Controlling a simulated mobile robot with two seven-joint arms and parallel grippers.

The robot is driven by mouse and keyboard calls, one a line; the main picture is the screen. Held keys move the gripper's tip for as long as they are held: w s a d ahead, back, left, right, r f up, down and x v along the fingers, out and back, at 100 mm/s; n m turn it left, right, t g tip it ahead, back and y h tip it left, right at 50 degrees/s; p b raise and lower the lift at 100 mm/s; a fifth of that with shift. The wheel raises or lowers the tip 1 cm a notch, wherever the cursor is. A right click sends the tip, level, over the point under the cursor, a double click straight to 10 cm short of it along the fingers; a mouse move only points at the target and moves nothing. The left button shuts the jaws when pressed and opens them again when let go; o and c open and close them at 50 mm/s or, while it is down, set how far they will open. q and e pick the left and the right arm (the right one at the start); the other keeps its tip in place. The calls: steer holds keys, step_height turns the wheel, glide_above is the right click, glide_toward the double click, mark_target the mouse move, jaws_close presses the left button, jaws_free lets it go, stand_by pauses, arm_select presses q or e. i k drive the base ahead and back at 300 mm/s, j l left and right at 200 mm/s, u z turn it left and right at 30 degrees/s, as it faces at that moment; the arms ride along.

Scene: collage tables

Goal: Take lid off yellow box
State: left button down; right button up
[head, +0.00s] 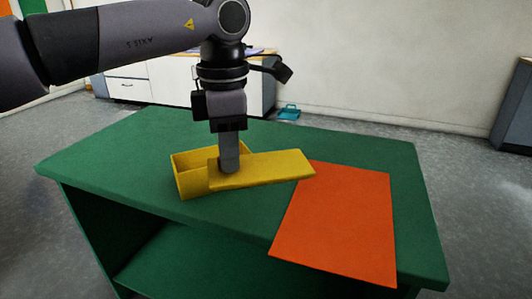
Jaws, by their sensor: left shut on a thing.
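The yellow box (188,186) stands on the green table (110,165), and its inside shows open at the left end. The yellow lid (275,168) is off to the right of the box's opening and overlaps its right side. My left gripper (229,167) points straight down and is shut on the lid near its left end. Whether the lid still touches the box is hard to tell. My right gripper is not in view.
An orange sheet (340,225) lies on the right of the table, partly under the lid's right end. The table's left side and back right are clear. White cabinets (128,88) and a small teal item (288,112) are behind the table.

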mark_target(191, 168)
steer(key=z, duration=1.1)
steer(key=j+z, duration=0.15)
steer(key=z, duration=0.15)
steer(key=j+z, duration=0.25)
steer(key=j, duration=1.1)
steer(key=i, duration=0.05)
